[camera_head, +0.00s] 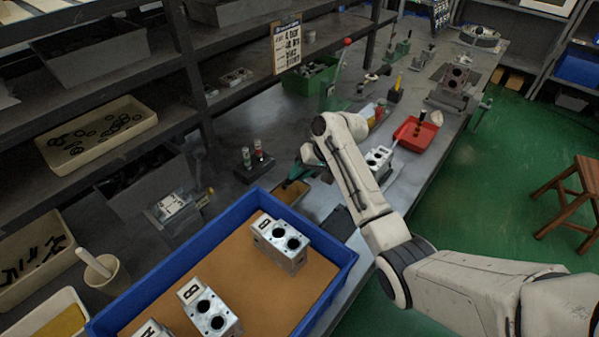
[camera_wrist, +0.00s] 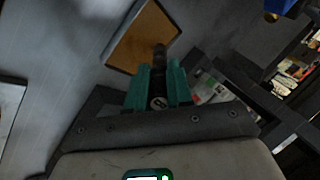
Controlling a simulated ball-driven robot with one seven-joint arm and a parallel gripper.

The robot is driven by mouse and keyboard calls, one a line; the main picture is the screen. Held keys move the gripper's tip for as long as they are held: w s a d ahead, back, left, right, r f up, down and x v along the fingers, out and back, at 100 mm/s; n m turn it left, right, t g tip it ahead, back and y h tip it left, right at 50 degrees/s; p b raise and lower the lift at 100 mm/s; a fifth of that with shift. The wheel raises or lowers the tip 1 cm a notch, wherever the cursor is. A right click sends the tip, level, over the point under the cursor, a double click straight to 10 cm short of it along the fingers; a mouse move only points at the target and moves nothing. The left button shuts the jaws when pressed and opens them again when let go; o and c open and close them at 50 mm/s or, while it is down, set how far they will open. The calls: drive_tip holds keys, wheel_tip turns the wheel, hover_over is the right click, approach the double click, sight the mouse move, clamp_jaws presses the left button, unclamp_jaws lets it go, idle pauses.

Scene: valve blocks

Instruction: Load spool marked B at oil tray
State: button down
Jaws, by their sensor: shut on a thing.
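My gripper (camera_wrist: 158,88) has green fingers and is shut on a dark, slim rod-like piece, which I take for the spool (camera_wrist: 160,58). The spool points towards a shallow tray with a tan floor (camera_wrist: 143,38), which may be the oil tray. I cannot tell whether they touch. In the head view my gripper (camera_head: 289,182) is low over the bench beside this small tan tray (camera_head: 296,195), partly hidden by my arm.
A blue crate (camera_head: 346,258) holds lettered metal valve blocks, one marked B (camera_head: 210,308). Another block (camera_head: 378,158) stands behind my forearm, near a red tray (camera_head: 434,127). A dark stand (camera_head: 254,162) with two small capped pieces is left of my gripper. Shelves close off the left side.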

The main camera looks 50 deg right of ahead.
drive_tip(key=shift+f, duration=0.45)
idle(1.8)
wheel_tip(320, 180, up, 7)
drive_tip(key=p, duration=0.7)
drive_tip(key=shift+r, duration=0.1)
idle(0.9)
